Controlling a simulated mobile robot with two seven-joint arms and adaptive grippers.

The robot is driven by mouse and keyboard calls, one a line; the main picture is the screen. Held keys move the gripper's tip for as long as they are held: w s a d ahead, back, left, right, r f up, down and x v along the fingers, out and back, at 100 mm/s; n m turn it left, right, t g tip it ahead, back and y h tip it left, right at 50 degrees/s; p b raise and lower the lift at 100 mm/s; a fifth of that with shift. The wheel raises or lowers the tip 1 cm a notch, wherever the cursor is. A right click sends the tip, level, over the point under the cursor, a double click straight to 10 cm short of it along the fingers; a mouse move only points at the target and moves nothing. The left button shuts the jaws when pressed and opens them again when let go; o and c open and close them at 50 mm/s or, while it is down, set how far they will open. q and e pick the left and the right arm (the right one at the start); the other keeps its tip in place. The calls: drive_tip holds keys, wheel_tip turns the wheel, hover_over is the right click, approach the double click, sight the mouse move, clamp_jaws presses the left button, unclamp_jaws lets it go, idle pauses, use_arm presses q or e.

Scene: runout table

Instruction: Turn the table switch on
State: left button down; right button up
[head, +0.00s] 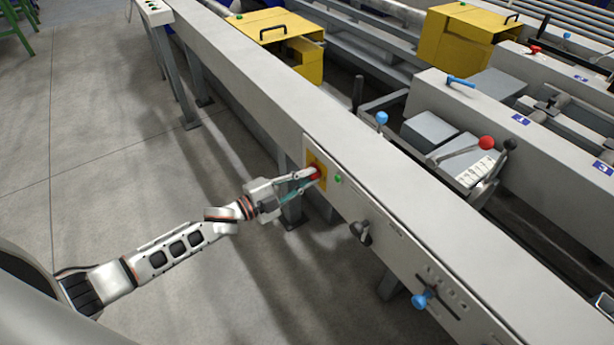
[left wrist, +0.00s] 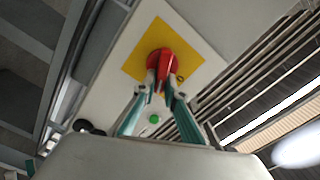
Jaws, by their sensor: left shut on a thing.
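The table switch is a red rotary knob (left wrist: 166,62) on a yellow square plate (left wrist: 141,50), set in the light grey panel on the side of the runout table (head: 262,97). The yellow plate also shows in the head view (head: 319,184), partly hidden by my gripper. My left gripper (left wrist: 163,92) is at the switch, with its fingertips shut on the red knob. In the head view my left gripper (head: 309,177) reaches the panel from the left. In the left wrist view the knob looks tilted relative to the plate's edges. My right gripper is not in view.
A green button (head: 338,179) sits beside the yellow plate. A black knob (head: 361,231) and a blue-handled lever (head: 424,299) stick out further along the panel. Yellow boxes (head: 283,27) and levers stand behind the beam.

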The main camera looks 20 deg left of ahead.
use_arm(q)
drive_tip(key=shift+f+m+b, duration=0.25)
drive_tip(key=shift+m+b, duration=0.15)
drive_tip(key=shift+m, duration=0.95)
drive_tip(key=shift+f+m+b, duration=0.25)
drive_tip(key=shift+m+b, duration=0.15)
drive_tip(key=shift+m, duration=0.95)
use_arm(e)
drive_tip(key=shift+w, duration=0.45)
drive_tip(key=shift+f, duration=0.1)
use_arm(q)
drive_tip(key=c, duration=2.1)
unclamp_jaws()
drive_tip(key=v, duration=1.2)
drive_tip(key=shift+r, duration=0.1)
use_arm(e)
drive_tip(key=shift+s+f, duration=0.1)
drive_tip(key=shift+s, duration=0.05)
